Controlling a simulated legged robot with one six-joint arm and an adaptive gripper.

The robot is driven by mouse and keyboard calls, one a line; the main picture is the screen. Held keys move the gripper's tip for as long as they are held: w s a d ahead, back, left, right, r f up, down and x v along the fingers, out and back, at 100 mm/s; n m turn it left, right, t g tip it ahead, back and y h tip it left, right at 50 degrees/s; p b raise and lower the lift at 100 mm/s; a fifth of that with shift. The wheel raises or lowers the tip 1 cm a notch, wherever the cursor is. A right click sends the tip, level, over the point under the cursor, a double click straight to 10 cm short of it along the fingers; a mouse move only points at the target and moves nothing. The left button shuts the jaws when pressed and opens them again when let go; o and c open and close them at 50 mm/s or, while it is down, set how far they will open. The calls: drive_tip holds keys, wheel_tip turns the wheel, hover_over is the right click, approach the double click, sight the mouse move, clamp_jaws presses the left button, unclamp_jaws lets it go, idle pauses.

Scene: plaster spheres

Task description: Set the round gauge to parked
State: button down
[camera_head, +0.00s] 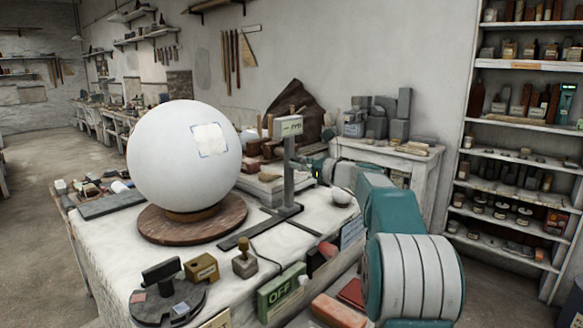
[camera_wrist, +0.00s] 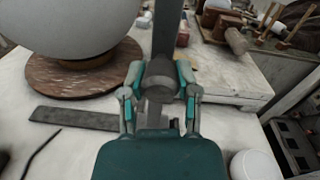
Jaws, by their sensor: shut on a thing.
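A grey post stand (camera_head: 288,170) with a small display box (camera_head: 288,126) on top stands on the table, right of a large white sphere (camera_head: 184,155). I take it for the round gauge; the display text is too small to read. My gripper (camera_head: 312,168) reaches it from the right. In the wrist view, my gripper (camera_wrist: 160,76) is shut on a grey rounded part (camera_wrist: 158,88) low in front of the post (camera_wrist: 167,30). The fingers hide its sides. The stand's flat foot (camera_wrist: 75,118) extends left towards the sphere's round wooden base (camera_wrist: 60,75).
A green OFF box (camera_head: 281,292), a brass block (camera_head: 201,267) and a dark round stand (camera_head: 167,303) occupy the table's front. A small white ball (camera_head: 340,196) lies right of the gauge. Shelves (camera_head: 515,150) stand at the right.

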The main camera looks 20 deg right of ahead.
drive_tip(key=shift+d, duration=0.15)
drive_tip(key=shift+c, duration=1.7)
unclamp_jaws()
drive_tip(key=shift+w, duration=0.15)
drive_tip(key=shift+d, duration=0.2)
drive_tip(key=shift+s+d, duration=0.15)
drive_tip(key=shift+s, duration=0.3)
drive_tip(key=v, duration=1.1)
drive_tip(key=shift+d, duration=0.2)
drive_tip(key=shift+w, duration=0.1)
